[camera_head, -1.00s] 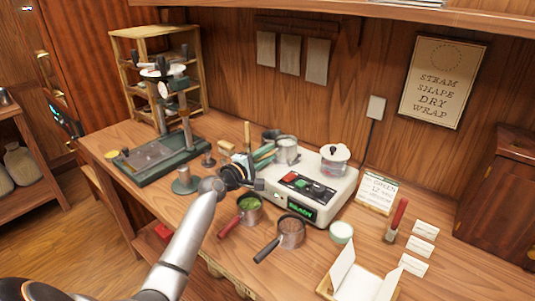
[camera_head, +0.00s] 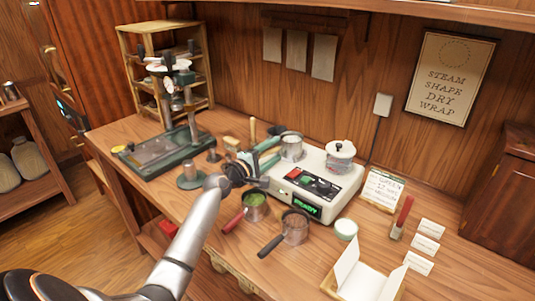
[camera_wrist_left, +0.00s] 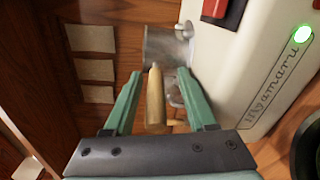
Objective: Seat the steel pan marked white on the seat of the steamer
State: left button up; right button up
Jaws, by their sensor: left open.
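The white steamer (camera_head: 340,190) stands mid-table with a lit green display. A steel pan (camera_head: 291,147) is at its back left; the left wrist view also shows a steel vessel (camera_wrist_left: 163,45) beyond the fingertips. Two more steel pans stand in front, one with a red handle and green contents (camera_head: 255,207), one empty-looking with a black handle (camera_head: 295,228). I cannot make out a white mark on any pan. My left gripper (camera_head: 268,148) is open beside the steamer. In the wrist view (camera_wrist_left: 157,85) a wooden handle (camera_wrist_left: 155,95) shows between its fingers, not gripped. My right gripper is out of view.
A lidded clear pot (camera_head: 340,160) stands on the steamer's back right. A green-based press (camera_head: 165,152) and wooden rack (camera_head: 160,50) are at left. A small green-white tub (camera_head: 346,229), red-handled tool (camera_head: 403,215), cards (camera_head: 425,246) and open paper (camera_head: 362,275) lie right.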

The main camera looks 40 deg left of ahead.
pick_arm(q)
jog(key=s, duration=1.2)
jog(key=shift+s+a+r, duration=0.2)
jog(key=shift+a+r, duration=0.2)
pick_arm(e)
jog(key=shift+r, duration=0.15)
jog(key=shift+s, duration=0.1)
